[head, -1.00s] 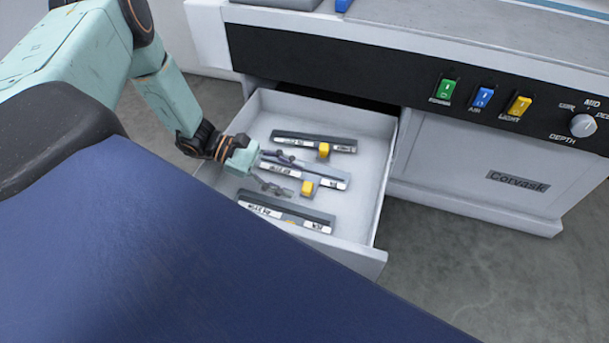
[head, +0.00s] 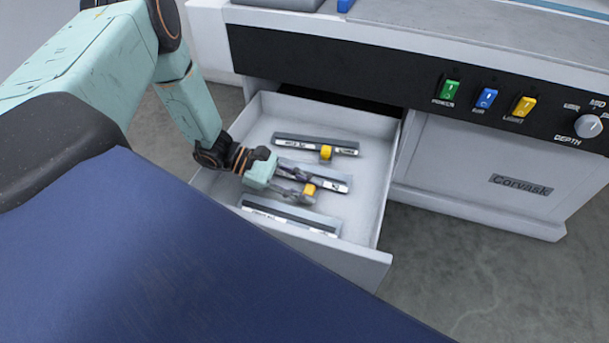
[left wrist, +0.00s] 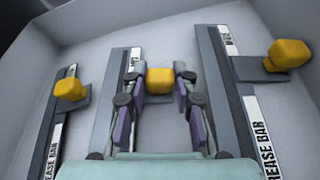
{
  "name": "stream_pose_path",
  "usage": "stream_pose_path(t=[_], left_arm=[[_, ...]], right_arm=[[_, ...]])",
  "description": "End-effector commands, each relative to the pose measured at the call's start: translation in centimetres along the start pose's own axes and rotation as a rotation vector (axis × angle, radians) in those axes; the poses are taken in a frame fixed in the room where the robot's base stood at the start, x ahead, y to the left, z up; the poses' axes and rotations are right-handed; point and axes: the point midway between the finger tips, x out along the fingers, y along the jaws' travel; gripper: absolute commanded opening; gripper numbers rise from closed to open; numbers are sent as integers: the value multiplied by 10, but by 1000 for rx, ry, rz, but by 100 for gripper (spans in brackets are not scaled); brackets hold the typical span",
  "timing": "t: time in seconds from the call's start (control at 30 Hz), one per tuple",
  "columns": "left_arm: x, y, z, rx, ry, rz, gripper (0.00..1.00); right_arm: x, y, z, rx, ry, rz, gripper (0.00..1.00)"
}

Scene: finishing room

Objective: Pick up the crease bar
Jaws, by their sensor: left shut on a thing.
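Three grey crease bars with white labels and yellow knobs lie in an open drawer (head: 372,215): a far bar (head: 300,141), a middle bar (head: 338,182) and a near bar (head: 285,216). My left gripper (head: 306,190) is down in the drawer, shut on the yellow knob of the middle crease bar. In the left wrist view the fingers stand on both sides of that knob (left wrist: 160,79), and the middle bar (left wrist: 117,95) partly shows beside the left finger. I cannot see it lifted off the drawer floor. My right gripper is not in view.
The drawer's walls surround the bars. A white cabinet (head: 465,180) stands to the right, with a black panel of switches and a depth knob (head: 588,126) above. A blue surface (head: 180,260) fills the lower left.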

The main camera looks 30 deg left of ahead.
Motion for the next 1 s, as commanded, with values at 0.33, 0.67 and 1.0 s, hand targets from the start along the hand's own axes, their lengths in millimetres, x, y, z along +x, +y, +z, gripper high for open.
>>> stream_pose_path(t=[0.33, 0.67, 1.0], left_arm=[[0, 0, 0, 1, -1, 1, 0], [-7, 6, 17, 2, -2, 3, 0], [-31, 22, 75, 2, -3, 4, 0]], right_arm=[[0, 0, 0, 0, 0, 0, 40], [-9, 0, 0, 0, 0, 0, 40], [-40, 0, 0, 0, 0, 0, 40]])
